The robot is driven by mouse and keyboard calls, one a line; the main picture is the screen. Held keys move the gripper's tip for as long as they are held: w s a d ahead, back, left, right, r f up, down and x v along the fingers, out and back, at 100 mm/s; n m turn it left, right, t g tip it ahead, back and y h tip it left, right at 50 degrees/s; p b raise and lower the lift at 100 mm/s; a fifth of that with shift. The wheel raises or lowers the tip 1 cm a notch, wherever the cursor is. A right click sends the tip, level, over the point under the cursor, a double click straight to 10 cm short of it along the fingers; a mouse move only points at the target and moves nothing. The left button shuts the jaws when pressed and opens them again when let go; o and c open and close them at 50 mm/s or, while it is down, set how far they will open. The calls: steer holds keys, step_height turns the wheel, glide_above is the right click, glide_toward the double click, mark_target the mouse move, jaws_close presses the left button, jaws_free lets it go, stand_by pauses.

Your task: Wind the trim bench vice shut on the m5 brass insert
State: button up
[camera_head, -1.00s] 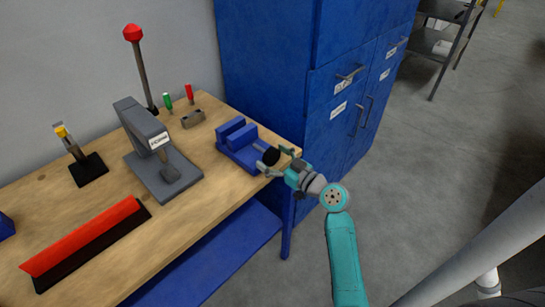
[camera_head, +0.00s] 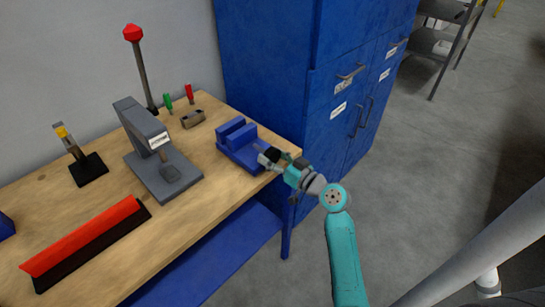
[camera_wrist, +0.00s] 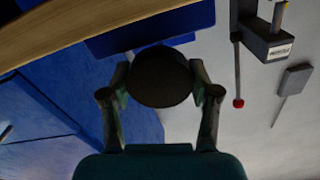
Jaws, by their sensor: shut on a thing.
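The blue trim bench vice (camera_head: 236,150) sits at the right end of the wooden bench, with two upright jaw blocks. Its round black knob (camera_head: 271,155) faces the bench's right front edge. My gripper (camera_head: 273,158) is shut on this knob. In the wrist view the dark knob (camera_wrist: 160,77) fills the space between the two fingers of my gripper (camera_wrist: 160,92), and blue vice body (camera_wrist: 150,25) shows behind it. I cannot make out the brass insert in either view; the space between the jaws is too small to read.
A grey press (camera_head: 150,150) with a red-knobbed lever (camera_head: 133,33) stands left of the vice on the bench (camera_head: 215,190). A small grey block (camera_head: 193,118) lies behind the vice. A red-and-black strip (camera_head: 85,245) lies at front left. A blue cabinet (camera_head: 270,70) stands close behind on the right.

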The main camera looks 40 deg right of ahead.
steer(key=shift+m, duration=2)
steer(key=shift+f, duration=0.1)
steer(key=o, duration=1.2)
steer(key=shift+w+a+f, duration=0.1)
steer(key=shift+f, duration=0.05)
steer(key=shift+s, duration=0.35)
steer(key=s, duration=1.1)
steer(key=shift+s+d, duration=0.2)
steer(key=shift+d, duration=0.05)
